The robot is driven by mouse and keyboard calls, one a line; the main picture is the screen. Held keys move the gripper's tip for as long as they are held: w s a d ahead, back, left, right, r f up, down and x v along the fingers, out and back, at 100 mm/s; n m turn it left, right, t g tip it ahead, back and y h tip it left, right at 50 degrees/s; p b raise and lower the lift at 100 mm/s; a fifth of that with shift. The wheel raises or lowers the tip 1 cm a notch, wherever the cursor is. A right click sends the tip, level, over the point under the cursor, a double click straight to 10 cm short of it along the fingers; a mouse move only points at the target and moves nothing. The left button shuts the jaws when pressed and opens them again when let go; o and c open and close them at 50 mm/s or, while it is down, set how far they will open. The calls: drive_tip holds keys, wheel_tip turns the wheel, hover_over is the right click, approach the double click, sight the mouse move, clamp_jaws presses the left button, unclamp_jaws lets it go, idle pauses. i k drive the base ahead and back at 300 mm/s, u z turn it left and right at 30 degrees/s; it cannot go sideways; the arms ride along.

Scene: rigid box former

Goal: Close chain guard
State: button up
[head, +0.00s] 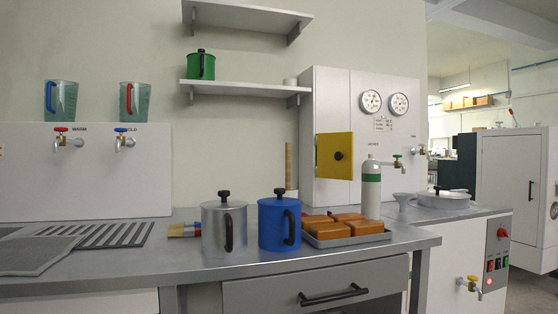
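A yellow square panel with a black round knob (335,156) is on the front of the white cabinet (333,98) at the back of the bench, right of the middle in the head view. It is the only thing here that looks like a guard or flap, but I cannot tell for sure that it is the chain guard. Its right edge looks nearer to me than its left edge, so it seems to stand swung out from the cabinet front. What lies behind it is hidden, and no chain shows. My gripper is not in view.
A steel pot (224,231), a blue pot (279,224) and a tray (347,240) of brown blocks stand in front of the cabinet. A green-banded bottle (371,190) stands below right of the panel. A grey drawer (316,285) fronts the bench. Shelves (246,89) hang above left.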

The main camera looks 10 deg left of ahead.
sight(335, 151)
drive_tip(key=u, duration=0.25)
drive_tip(key=k, duration=0.45)
drive_tip(key=z, duration=0.95)
drive_tip(key=i, duration=1.3)
drive_tip(key=u, duration=0.15)
